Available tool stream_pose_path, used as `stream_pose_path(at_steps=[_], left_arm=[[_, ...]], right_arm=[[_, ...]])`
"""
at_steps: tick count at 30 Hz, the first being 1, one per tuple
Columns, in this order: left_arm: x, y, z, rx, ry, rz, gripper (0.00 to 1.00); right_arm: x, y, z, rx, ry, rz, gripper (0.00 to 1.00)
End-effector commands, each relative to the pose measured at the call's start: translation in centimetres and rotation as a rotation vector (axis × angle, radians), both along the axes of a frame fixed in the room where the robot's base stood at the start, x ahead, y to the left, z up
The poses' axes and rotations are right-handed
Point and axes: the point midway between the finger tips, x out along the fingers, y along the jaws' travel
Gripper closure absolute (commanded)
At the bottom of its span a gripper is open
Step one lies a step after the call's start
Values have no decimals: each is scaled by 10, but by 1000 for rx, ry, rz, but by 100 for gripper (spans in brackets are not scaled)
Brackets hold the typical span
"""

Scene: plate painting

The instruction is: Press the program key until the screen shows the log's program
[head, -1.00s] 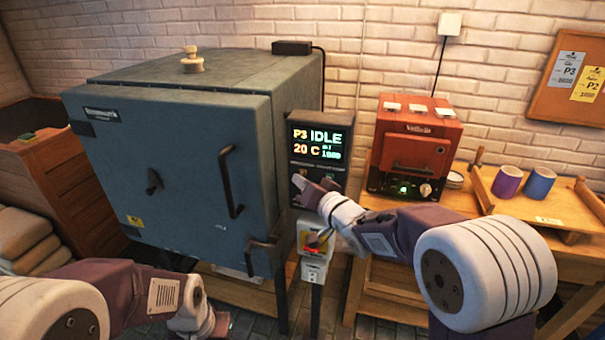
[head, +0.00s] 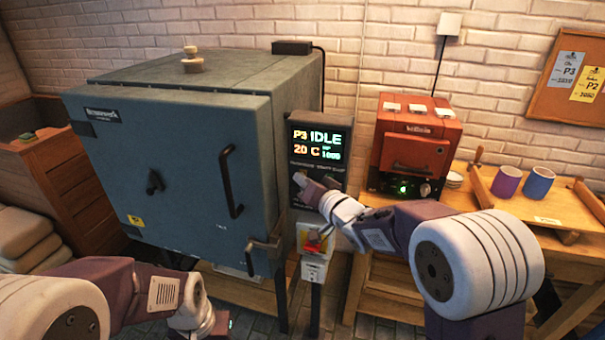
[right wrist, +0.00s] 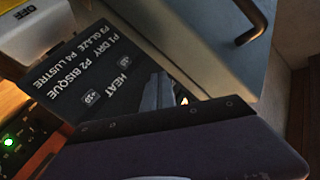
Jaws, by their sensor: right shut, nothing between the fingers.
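The kiln controller (head: 318,158) hangs on the right side of the big blue-grey kiln (head: 170,180). Its screen (head: 318,143) reads P3, IDLE and 20 C. My right gripper (head: 301,181) is shut and empty, with its tips at the controller's lower part, over the keys. I cannot tell whether they touch. In the right wrist view the panel (right wrist: 82,62) lists P1 dry, P2 bisque, P3 glaze and P4 lustre; the program key is not clearly visible. My left gripper (head: 222,323) is low at the bottom edge, its jaws unclear.
Paper cards reading P3 (head: 565,70) and P2 (head: 587,85) are pinned to a cork board (head: 550,108) at the right. A red small kiln (head: 414,145) and two cups stand on the wooden table. A box with a red switch (head: 314,240) sits below the controller.

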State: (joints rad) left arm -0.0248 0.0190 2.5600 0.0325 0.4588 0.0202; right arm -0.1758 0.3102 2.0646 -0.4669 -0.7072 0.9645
Motion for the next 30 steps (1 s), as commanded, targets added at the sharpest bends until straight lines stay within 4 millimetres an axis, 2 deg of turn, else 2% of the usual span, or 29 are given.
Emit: stream_pose_path(at_steps=[21,30], left_arm=[[0,0,3,0,0,0,60],[0,0,-3,0,0,0,60]], right_arm=[[5,-2,1,1,-2,0,100],[-7,2,-1,2,-2,-1,100]])
